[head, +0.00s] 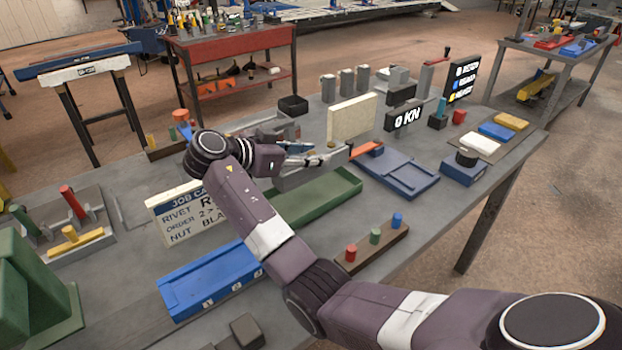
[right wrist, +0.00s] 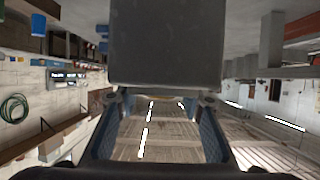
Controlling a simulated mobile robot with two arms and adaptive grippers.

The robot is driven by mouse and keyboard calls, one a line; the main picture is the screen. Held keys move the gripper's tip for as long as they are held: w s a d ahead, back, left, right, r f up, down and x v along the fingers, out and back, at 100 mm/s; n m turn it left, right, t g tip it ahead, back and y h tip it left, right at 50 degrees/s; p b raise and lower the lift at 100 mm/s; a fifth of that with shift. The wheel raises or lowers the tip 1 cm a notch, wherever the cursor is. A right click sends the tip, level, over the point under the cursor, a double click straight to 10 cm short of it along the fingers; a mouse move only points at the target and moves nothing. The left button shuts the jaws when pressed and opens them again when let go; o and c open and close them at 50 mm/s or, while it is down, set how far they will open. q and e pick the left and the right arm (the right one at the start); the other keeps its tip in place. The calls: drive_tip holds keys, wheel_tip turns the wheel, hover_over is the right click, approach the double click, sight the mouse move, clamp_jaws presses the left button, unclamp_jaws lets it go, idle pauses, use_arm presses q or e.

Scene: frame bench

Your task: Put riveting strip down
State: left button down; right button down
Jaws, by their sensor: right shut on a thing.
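My right gripper (head: 325,157) reaches over the middle of the bench, beside the long green tray (head: 315,200). It is shut on the riveting strip, which seems to be the grey bar (head: 300,176) just below the fingers in the head view. In the right wrist view a broad dark grey block (right wrist: 165,45) fills the top centre, at the ends of the two fingers (right wrist: 160,125). The arm and fingers hide part of the bar, and I cannot tell whether it touches the bench. My left gripper is not in view.
A cream panel (head: 352,117) and a "0 KN" display (head: 403,117) stand behind. A peg rack (head: 372,247) and a blue numbered tray (head: 210,282) are in front.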

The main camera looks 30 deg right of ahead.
sight(277, 183)
wheel_tip(277, 183, down, 8)
drive_tip(key=shift+r+p, duration=0.15)
drive_tip(key=shift+p, duration=0.2)
drive_tip(key=c, duration=1.3)
unclamp_jaws()
drive_tip(key=shift+a, duration=0.55)
drive_tip(key=b+v, duration=0.3)
drive_tip(key=v, duration=0.8)
drive_tip(key=shift+s+r, duration=0.1)
